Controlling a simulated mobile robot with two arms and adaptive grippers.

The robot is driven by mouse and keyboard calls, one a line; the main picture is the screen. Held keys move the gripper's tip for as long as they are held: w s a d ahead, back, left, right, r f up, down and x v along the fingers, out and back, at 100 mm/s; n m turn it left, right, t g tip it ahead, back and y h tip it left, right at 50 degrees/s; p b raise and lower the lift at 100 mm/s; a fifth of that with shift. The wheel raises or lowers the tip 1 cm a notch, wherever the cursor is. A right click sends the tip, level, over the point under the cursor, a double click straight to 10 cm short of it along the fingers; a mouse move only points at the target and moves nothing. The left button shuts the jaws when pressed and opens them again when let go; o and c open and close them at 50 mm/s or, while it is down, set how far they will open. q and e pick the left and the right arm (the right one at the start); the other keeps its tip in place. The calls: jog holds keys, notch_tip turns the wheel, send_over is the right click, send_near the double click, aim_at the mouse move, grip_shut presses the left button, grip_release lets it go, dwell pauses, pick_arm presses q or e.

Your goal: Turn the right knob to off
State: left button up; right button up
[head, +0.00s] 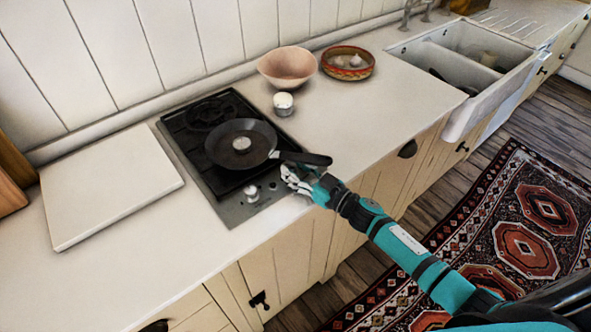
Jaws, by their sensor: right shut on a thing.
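The hob (178,135) is set in the counter, with a steel control strip (238,212) along its front. The left knob (251,192) shows on that strip. My right gripper (287,176) reaches in from the right, low over the right end of the strip. It is shut on the right knob, which its fingers mostly hide, so I cannot tell the knob's angle. A black frying pan (224,150) sits on the front burner, and its handle (306,158) points right, just behind my right gripper. My left gripper is not in view.

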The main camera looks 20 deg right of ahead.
jog(key=shift+m+t+h, duration=0.3)
jog(key=shift+m+h, duration=0.1)
jog(key=shift+h, duration=0.2)
grip_shut()
jog(key=shift+a+h, duration=0.1)
jog(key=shift+h, duration=0.2)
jog(key=shift+s+a+m+t+h, duration=0.1)
jog(key=shift+m+t+h, duration=0.5)
jog(key=shift+m+h, duration=0.35)
jog(key=m+h+b, duration=0.1)
jog(key=m+h, duration=0.1)
jog(key=shift+a+f+t+h, duration=0.1)
jog(key=shift+f+t+h, duration=0.05)
jog(key=shift+t+h, duration=0.25)
jog(key=shift+m+h+b, duration=0.75)
jog(key=shift+h, duration=0.6)
jog(key=o, duration=1.1)
grip_release()
jog(key=shift+c, duration=0.2)
